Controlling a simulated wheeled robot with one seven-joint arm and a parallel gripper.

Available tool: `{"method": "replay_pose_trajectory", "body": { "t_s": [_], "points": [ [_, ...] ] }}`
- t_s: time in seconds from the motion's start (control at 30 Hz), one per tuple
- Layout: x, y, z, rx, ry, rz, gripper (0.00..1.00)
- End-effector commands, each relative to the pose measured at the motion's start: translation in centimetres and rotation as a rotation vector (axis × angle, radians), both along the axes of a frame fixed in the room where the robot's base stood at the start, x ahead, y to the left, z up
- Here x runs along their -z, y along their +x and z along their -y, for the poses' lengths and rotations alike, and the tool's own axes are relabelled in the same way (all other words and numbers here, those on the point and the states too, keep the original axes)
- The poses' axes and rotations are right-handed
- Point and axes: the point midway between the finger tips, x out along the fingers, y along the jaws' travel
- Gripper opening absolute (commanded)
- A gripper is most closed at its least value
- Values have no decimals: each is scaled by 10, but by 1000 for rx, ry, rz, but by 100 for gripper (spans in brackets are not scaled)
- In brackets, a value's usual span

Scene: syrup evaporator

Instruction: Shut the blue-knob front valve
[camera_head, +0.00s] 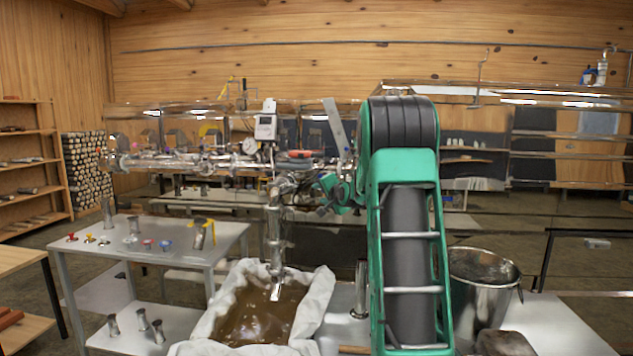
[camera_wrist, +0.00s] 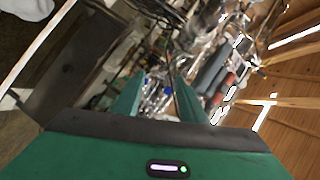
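A steel pipe assembly of fittings and valves (camera_head: 215,163) runs across the middle of the head view, with a spout (camera_head: 274,240) coming down from its right end. My gripper (camera_head: 327,190) is at that right end, close to the fittings; I cannot tell if it touches. In the wrist view my gripper (camera_wrist: 160,92) has its two green fingers apart, with shiny metal and small blue parts (camera_wrist: 168,88) beyond them. I cannot tell which part is the front valve's blue knob, nor its position; my arm hides part of this area in the head view.
A cloth-lined tub (camera_head: 318,300) of brown liquid stands below the spout. A steel bucket (camera_head: 482,285) is right of my arm. A grey table (camera_head: 215,234) at left holds small coloured knobs and metal cups. A white gauge box (camera_head: 266,126) tops the pipes.

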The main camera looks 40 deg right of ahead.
Motion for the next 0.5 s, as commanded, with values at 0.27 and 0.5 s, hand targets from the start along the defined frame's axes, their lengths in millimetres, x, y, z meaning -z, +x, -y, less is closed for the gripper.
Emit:
{"method": "replay_pose_trajectory", "body": {
  "t_s": [0.27, 0.5],
  "points": [
    [-21, 21, 60, 45, 95, 277, 38],
    [-25, 39, 70, 44, 105, 306, 38]
  ]
}}
